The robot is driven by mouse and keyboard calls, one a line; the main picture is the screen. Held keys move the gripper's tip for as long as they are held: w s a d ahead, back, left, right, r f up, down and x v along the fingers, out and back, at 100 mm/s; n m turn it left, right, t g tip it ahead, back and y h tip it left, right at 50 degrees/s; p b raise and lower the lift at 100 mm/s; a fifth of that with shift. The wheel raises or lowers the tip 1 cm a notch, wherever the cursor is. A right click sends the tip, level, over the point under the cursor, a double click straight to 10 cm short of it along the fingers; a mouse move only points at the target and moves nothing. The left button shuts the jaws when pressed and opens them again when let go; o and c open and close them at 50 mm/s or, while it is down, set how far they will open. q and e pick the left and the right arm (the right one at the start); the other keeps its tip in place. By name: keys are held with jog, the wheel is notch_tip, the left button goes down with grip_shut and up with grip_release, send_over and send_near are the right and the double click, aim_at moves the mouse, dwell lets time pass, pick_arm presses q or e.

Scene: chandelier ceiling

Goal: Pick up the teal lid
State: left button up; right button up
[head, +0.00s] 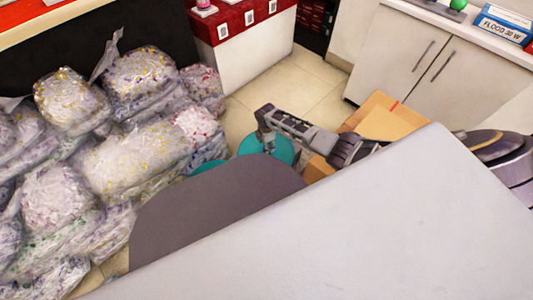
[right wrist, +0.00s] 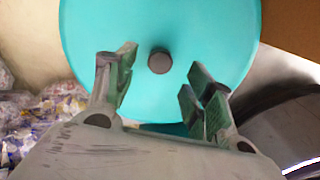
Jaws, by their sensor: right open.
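The teal lid (head: 280,150) is a round disc, low down in the middle of the head view and partly covered by my right arm. In the right wrist view the lid (right wrist: 105,35) fills the upper middle, with a small dark round knob (right wrist: 159,61) at its centre. My right gripper (head: 264,126) is open and empty over the lid. Its fingers (right wrist: 160,75) stand on either side of the knob, apart from it in the picture; the remaining distance is unclear. More teal surface (head: 208,167) shows left of the lid, mostly hidden. My left gripper is not in view.
Clear bags of shredded paper (head: 130,155) are piled on the left. Cardboard boxes (head: 385,122) stand right of the lid, under my right arm. White cabinets (head: 415,55) and a red-topped white counter (head: 250,55) stand behind. Tiled floor (head: 290,90) is free between them.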

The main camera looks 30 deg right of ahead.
jog(key=shift+d+f+b, duration=0.1)
jog(key=shift+f+b, duration=1)
jog(key=shift+f, duration=0.35)
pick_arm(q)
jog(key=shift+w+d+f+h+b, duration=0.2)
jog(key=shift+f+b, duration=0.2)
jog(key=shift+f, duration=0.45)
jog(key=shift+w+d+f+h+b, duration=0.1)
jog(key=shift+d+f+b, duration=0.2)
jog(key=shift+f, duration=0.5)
pick_arm(e)
jog(key=shift+f, duration=1.1)
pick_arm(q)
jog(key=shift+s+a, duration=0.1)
pick_arm(e)
jog(key=shift+c, duration=0.4)
grip_shut()
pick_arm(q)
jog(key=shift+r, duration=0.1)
pick_arm(e)
jog(key=shift+r, duration=0.2)
